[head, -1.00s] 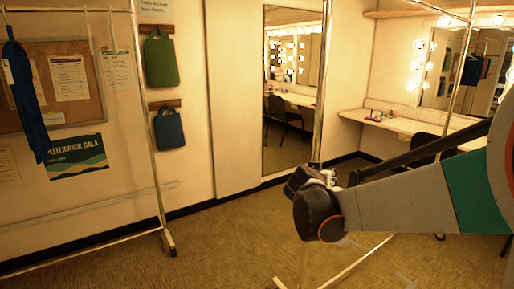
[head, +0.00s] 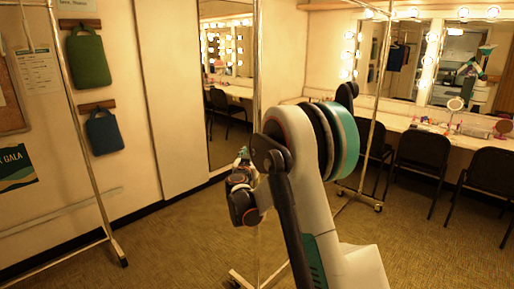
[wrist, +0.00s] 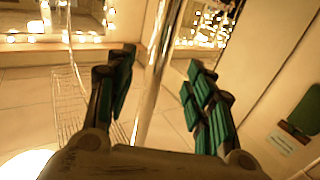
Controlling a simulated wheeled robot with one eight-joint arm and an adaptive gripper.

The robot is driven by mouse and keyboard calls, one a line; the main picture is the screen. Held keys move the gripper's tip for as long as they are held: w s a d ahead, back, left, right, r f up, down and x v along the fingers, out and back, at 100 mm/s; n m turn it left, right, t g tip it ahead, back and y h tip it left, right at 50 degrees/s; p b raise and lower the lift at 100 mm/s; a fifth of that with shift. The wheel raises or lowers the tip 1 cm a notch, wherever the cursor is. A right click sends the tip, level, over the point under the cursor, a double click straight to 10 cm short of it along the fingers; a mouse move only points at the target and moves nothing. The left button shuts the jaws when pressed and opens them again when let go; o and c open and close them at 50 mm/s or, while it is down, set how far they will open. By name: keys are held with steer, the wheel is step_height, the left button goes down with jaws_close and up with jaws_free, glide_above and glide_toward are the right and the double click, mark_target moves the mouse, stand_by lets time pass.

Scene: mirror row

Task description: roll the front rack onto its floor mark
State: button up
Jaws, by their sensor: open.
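A chrome clothes rack stands ahead of me; its near post (head: 257,60) rises beside my gripper and its far post (head: 380,70) stands to the right. Casters show at the far foot (head: 378,207); my arm partly hides the lower frame. My gripper (head: 243,163) is at the near post in the head view. In the wrist view the chrome post (wrist: 157,75) runs between the two spread fingers of my gripper (wrist: 163,85), with gaps at both sides. I cannot make out a floor mark in the present views.
Another rack's post (head: 85,130) stands at the left, on a caster. Several black chairs (head: 420,155) line the lit counter (head: 450,137) at the right. A tall mirror (head: 222,80) is on the back wall. Open carpet (head: 180,240) lies between.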

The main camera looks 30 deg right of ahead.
steer(key=b+x, duration=0.2)
steer(key=x, duration=0.8)
steer(key=shift+w, duration=0.1)
jaws_close()
